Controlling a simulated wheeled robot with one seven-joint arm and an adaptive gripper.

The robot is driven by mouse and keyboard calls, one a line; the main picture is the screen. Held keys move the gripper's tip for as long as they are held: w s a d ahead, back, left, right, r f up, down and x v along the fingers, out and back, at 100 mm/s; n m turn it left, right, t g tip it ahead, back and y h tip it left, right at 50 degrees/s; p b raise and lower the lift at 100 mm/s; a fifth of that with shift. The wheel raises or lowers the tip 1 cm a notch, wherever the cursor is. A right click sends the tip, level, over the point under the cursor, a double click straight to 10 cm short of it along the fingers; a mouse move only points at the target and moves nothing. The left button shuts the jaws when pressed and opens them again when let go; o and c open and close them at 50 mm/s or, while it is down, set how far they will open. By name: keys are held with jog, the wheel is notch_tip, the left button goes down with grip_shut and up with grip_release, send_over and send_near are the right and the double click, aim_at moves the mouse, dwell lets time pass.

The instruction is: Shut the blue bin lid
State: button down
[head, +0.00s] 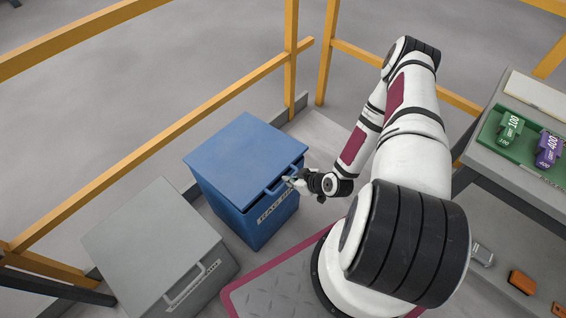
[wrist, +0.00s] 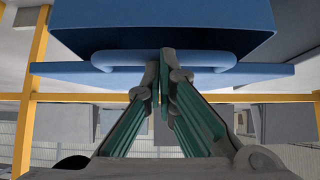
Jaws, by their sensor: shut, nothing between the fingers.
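The blue bin (head: 250,215) stands left of my arm, with a label partly hidden by my gripper.
A grey bin (head: 150,245) with its own handle stands to the left of the blue one. Yellow rails (head: 150,145) run behind both bins. At right, a bench holds a green tray (head: 485,140) with green and purple weights. Small items lie on a lower shelf (head: 500,230).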

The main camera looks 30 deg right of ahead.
notch_tip(320, 180, down, 7)
jog(key=b, duration=0.1)
jog(key=shift+s+d+b, duration=0.15)
jog(key=shift+s+b, duration=0.2)
jog(key=shift+s, duration=0.1)
jog(key=shift+r, duration=0.1)
